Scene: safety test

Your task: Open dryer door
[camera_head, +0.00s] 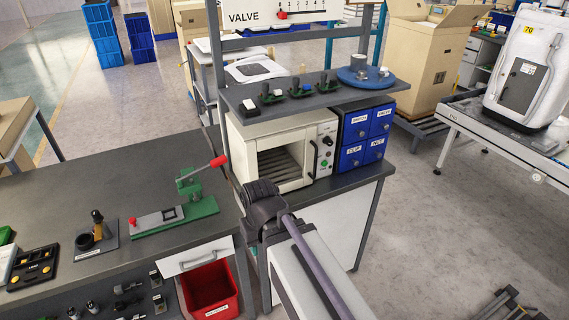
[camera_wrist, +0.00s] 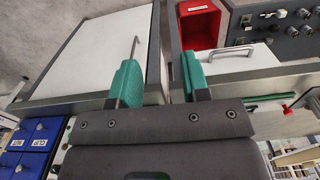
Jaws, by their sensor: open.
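The dryer (camera_head: 240,146) is a cream box on the grey bench under a shelf in the head view. Its front door (camera_head: 260,185) has a window with a dark slatted rack visible behind it, and appears shut. A dark upright handle (camera_head: 314,158) is at the door's right side, beside the control panel (camera_head: 326,150). My dark wrist is in front of the dryer's lower left and covers part of it. In the wrist view my gripper (camera_wrist: 159,82) is open, with two green fingers apart and nothing between them. I cannot make out the dryer there.
Blue labelled drawers (camera_head: 366,132) stand right of the dryer. The shelf (camera_head: 325,98) above carries small green fixtures and a blue round stand (camera_head: 366,77). A green press with a red-knobbed lever (camera_head: 197,185) stands left. A red bin (camera_head: 212,288) sits below the bench.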

